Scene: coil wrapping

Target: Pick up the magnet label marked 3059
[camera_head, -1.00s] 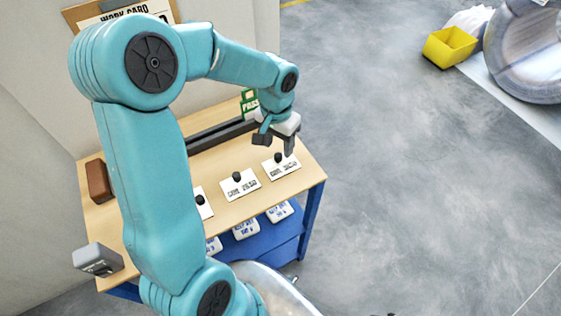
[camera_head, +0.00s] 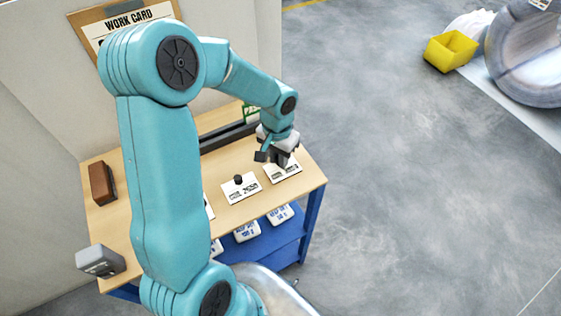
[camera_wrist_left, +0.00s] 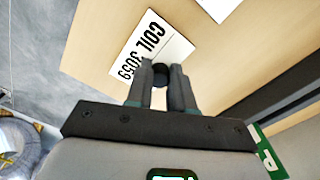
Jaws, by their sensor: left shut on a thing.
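The magnet label marked 3059 is a white card, with "COIL 3059" readable in the left wrist view (camera_wrist_left: 150,48). In the head view the label (camera_head: 288,174) lies at the right end of the wooden table top. My left gripper (camera_head: 281,162) is down over it, and in the wrist view its fingers (camera_wrist_left: 161,75) are shut on the label's round black knob. The card looks flat on the table; I cannot tell any gap under it. My right gripper is not in view.
A second label with a black knob (camera_head: 241,187) lies just left, and another (camera_head: 209,208) is mostly hidden by my left arm. A brown block (camera_head: 102,183) sits at the table's left. A dark rail and a green PASS sign (camera_head: 250,113) stand behind. White packs lie on the blue lower shelf.

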